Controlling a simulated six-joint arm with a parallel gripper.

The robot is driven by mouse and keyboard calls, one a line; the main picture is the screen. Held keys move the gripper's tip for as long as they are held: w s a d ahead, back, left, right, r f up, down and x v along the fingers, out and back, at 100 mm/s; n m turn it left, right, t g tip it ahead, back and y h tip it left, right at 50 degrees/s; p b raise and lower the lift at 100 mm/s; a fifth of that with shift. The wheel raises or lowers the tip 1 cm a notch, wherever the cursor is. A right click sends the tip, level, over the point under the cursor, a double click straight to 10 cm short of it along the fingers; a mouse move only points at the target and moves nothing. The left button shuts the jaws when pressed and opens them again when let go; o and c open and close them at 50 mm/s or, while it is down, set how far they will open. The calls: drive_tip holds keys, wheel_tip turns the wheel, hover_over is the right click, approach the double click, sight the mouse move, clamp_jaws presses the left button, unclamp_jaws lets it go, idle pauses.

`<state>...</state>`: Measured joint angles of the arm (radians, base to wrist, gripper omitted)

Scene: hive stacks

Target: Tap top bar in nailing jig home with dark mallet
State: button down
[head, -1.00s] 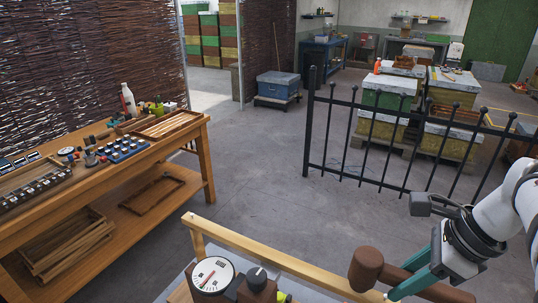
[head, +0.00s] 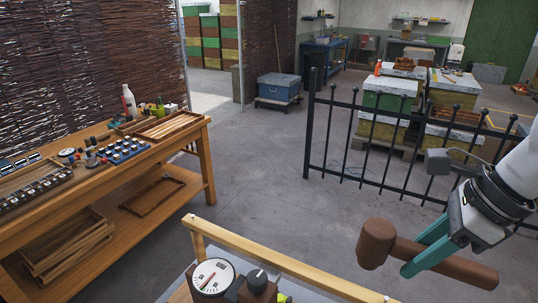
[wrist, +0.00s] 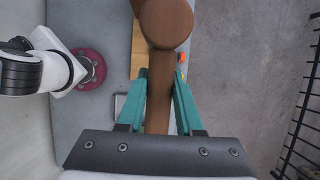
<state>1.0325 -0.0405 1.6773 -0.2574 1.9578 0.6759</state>
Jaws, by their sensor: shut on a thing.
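My gripper (head: 428,262) has teal fingers shut on the handle of the dark mallet (head: 376,244), at the lower right of the head view. The mallet is brown, with its round head to the left, above and apart in the picture from the right end of the top bar (head: 285,262). The pale wooden bar runs slanting along the bottom of the view. In the wrist view, the mallet head (wrist: 166,22) covers part of a pale wooden piece (wrist: 140,55), and the fingers (wrist: 159,90) flank the handle. The jig is mostly cut off or hidden.
A white dial gauge (head: 212,276) and a dark block with a black knob (head: 257,279) stand beside the bar. A black railing (head: 400,150) rises behind my arm. A wooden workbench (head: 120,190) stands at left. The floor between is clear.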

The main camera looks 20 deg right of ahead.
drive_tip(key=shift+w, duration=0.1)
drive_tip(key=w+a, duration=0.1)
drive_tip(key=w, duration=0.1)
drive_tip(key=w+a, duration=0.1)
drive_tip(key=w, duration=0.4)
drive_tip(key=shift+a, duration=0.4)
drive_tip(key=shift+w+a+f, duration=0.6)
drive_tip(key=shift+w+a, duration=2.1)
drive_tip(key=shift+a, duration=0.75)
drive_tip(key=shift+w+a+f, duration=0.55)
drive_tip(key=shift+w+a, duration=2.15)
drive_tip(key=shift+a, duration=0.75)
drive_tip(key=shift+w+a+f, duration=0.6)
drive_tip(key=shift+w+a, duration=2.1)
drive_tip(key=shift+a, duration=0.75)
wheel_tip(320, 180, down, 5)
drive_tip(key=shift+r, duration=1.95)
